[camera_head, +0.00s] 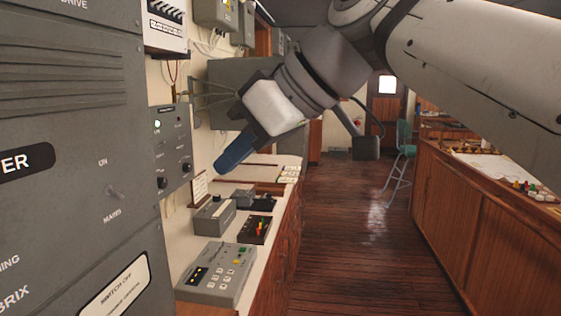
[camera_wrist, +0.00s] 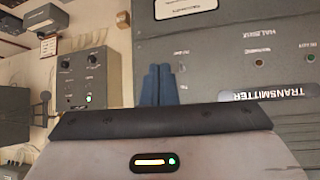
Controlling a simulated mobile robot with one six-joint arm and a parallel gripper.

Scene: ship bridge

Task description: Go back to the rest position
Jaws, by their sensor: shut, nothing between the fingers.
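My gripper (camera_head: 236,150) hangs in the air over the counter on the left in the head view, pointing down and to the left. Its blue fingers are together and hold nothing. In the wrist view the two blue fingers of my gripper (camera_wrist: 159,85) lie side by side in front of a grey panel. A grey control box (camera_head: 171,151) with a lit green lamp is on the wall just left of the fingertips. It also shows at the left in the wrist view (camera_wrist: 87,78). I cannot tell whether the fingertips touch anything.
A large grey cabinet (camera_head: 75,110) stands close on the left; its transmitter panel (camera_wrist: 240,60) fills the wrist view's right. Several small devices, including a grey keypad unit (camera_head: 217,272), sit on the left counter (camera_head: 271,226). A wooden cabinet (camera_head: 480,225) stands right. The floor between (camera_head: 345,250) is clear.

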